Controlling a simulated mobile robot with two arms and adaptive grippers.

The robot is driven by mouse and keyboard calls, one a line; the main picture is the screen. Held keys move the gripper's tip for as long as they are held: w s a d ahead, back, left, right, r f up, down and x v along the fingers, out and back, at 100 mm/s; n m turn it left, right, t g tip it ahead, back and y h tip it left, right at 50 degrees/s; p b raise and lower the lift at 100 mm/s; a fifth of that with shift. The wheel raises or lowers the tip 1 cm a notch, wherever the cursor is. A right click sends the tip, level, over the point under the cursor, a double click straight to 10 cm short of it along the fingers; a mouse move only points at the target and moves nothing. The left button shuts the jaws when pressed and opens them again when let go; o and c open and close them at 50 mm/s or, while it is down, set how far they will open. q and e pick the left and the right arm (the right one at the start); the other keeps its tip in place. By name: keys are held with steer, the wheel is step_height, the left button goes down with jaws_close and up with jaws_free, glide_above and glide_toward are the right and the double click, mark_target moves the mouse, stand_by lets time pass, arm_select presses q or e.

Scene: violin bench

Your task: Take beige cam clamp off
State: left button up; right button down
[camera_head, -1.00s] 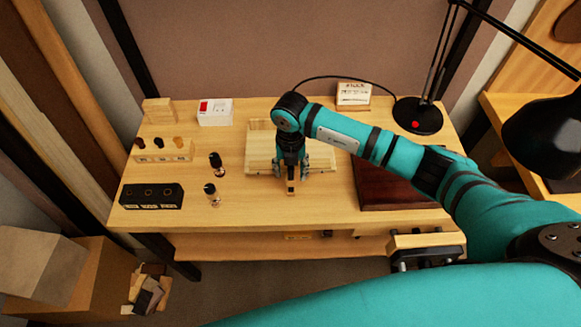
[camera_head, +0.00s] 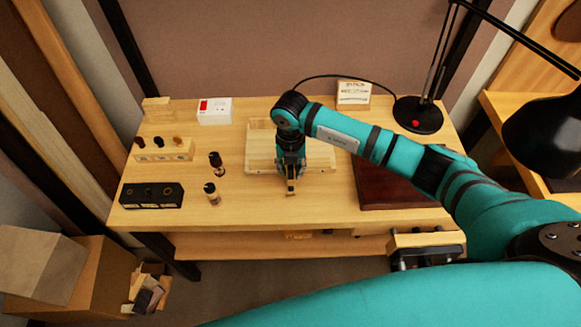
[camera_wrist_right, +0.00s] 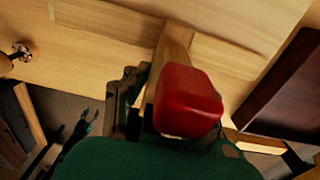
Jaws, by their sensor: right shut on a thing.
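My right gripper (camera_head: 290,181) points down at the front edge of the pale wooden board (camera_head: 315,160) on the bench. It is shut on a small beige piece, which I take to be the beige cam clamp; in the head view it is mostly hidden by the fingers. In the right wrist view a beige bar (camera_wrist_right: 176,42) runs up from between the fingers over the board. A rounded red block (camera_wrist_right: 188,100) covers much of the grip there; I cannot tell what it belongs to. My left gripper is not in view.
Two small dark-topped upright pieces (camera_head: 211,193) stand left of the board. A black rack (camera_head: 151,195) and a wooden rack (camera_head: 165,150) are farther left. A dark red-brown panel (camera_head: 390,185) lies right. A black lamp base (camera_head: 418,115) stands at the back right.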

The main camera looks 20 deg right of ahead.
steer(key=shift+s+a, duration=0.1)
steer(key=shift+s, duration=0.1)
stand_by(0.6)
steer(key=shift+s, duration=0.1)
steer(key=shift+s, duration=0.2)
steer(key=shift+s+a+p, duration=0.15)
steer(key=shift+s+p, duration=0.1)
steer(key=shift+p, duration=0.25)
steer(key=shift+s, duration=0.15)
steer(key=shift+s+a+p, duration=0.3)
steer(key=shift+s+p, duration=0.25)
steer(key=shift+s, duration=0.45)
steer(key=shift+s+a+p, duration=0.3)
steer(key=shift+s+p, duration=0.25)
steer(key=shift+s, duration=0.4)
steer(key=shift+r, duration=0.1)
